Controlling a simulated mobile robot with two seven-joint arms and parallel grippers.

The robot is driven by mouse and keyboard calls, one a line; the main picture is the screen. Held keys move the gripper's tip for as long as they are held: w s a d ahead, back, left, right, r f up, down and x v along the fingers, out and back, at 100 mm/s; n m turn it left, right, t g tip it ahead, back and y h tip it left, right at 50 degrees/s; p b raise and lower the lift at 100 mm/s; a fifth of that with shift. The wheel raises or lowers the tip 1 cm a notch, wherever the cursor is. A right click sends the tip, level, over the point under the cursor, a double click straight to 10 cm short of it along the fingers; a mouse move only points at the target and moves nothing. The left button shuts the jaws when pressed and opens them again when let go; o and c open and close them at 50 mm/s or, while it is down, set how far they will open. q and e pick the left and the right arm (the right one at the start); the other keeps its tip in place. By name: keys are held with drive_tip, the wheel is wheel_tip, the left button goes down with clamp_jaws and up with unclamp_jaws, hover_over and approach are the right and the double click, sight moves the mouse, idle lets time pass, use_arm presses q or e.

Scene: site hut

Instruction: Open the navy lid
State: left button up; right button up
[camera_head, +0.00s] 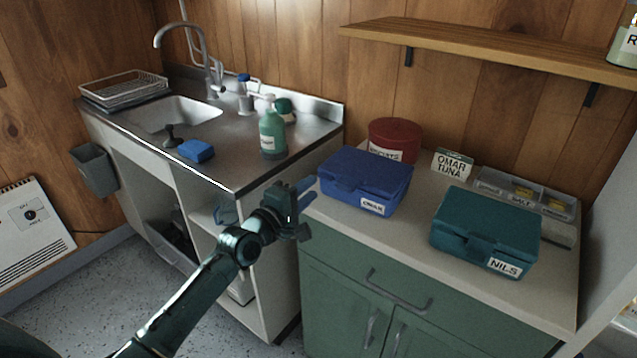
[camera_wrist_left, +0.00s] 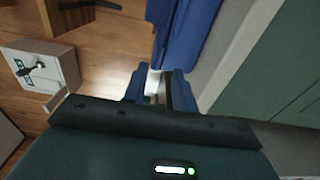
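The navy box (camera_head: 340,187) is on the counter with its navy lid (camera_head: 366,168) shut, and its front label reads "OMAR". It also shows as a blue shape at the top of the left wrist view (camera_wrist_left: 187,35). My left gripper (camera_head: 308,194) is just left of the box's front left corner, near the counter edge. In the left wrist view its two fingers (camera_wrist_left: 158,86) are apart with a gap between them, pointing toward the blue box. I cannot tell if a fingertip touches the box. My right gripper is in neither view.
A teal box (camera_head: 485,230) labelled "NILS" stands to the right. A wooden shelf (camera_head: 480,48) overhangs the back. The sink unit (camera_head: 225,165) is left.

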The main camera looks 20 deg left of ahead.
sight(324, 179)
use_arm(q)
drive_tip(key=shift+x, duration=2.15)
clamp_jaws()
